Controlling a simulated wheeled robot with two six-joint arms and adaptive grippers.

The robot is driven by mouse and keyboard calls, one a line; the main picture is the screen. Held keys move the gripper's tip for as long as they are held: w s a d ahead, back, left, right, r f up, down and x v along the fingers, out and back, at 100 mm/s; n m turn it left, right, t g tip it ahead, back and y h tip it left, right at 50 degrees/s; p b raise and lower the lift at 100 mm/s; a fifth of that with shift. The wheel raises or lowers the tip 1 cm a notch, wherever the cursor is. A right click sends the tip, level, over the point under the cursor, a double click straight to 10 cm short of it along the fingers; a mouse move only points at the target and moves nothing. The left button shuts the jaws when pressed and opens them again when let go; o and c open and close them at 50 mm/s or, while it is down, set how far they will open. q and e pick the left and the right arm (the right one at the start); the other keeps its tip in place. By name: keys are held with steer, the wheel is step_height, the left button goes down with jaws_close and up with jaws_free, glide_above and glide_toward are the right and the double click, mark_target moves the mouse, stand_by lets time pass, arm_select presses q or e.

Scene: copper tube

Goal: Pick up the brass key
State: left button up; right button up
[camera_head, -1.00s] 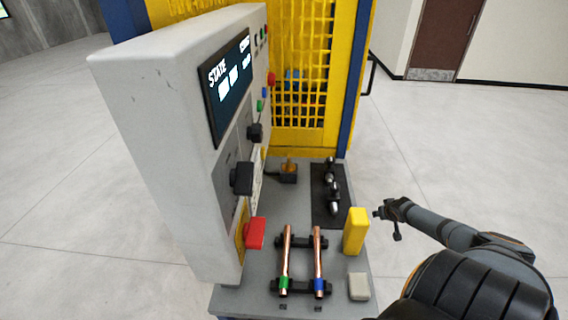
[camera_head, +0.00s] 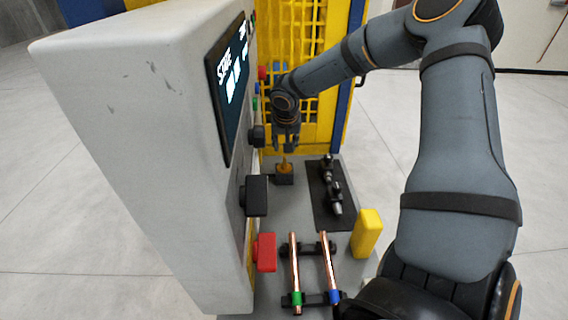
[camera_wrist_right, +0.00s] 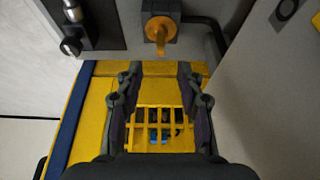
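The brass key (camera_head: 286,162) stands upright in a small dark block (camera_head: 285,178) at the back of the grey bench, beside the control panel. In the right wrist view the key (camera_wrist_right: 158,30) shows as an orange-brass round part with a narrow tab, on its dark holder. My right gripper (camera_head: 287,148) points down just above the key. In the right wrist view its two fingers (camera_wrist_right: 161,72) are spread apart with nothing between them, and the key lies just beyond the fingertips, about centred. My left gripper is not in view.
The grey control panel (camera_head: 150,130) stands close left, with a black knob (camera_head: 257,195) and red button (camera_head: 265,252) protruding. A black mat (camera_head: 322,205) with metal parts lies right of the key. Copper tubes (camera_head: 295,262) on a rack and a yellow block (camera_head: 367,232) are nearer.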

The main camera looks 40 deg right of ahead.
mark_target(284, 156)
steer(key=p+x, duration=0.1)
steer(key=x, duration=0.2)
steer(key=shift+w+d+f, duration=0.1)
steer(key=shift+w+f, duration=0.15)
steer(key=p+x, duration=0.1)
steer(key=x, duration=0.3)
steer(key=shift+w+f+p, duration=0.15)
steer(key=shift+f+p, duration=0.2)
steer(key=shift+p, duration=0.05)
steer(key=shift+r, duration=0.1)
steer(key=c, duration=0.3)
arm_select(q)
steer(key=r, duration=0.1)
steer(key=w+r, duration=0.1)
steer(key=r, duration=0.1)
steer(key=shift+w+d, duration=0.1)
arm_select(e)
jaws_close()
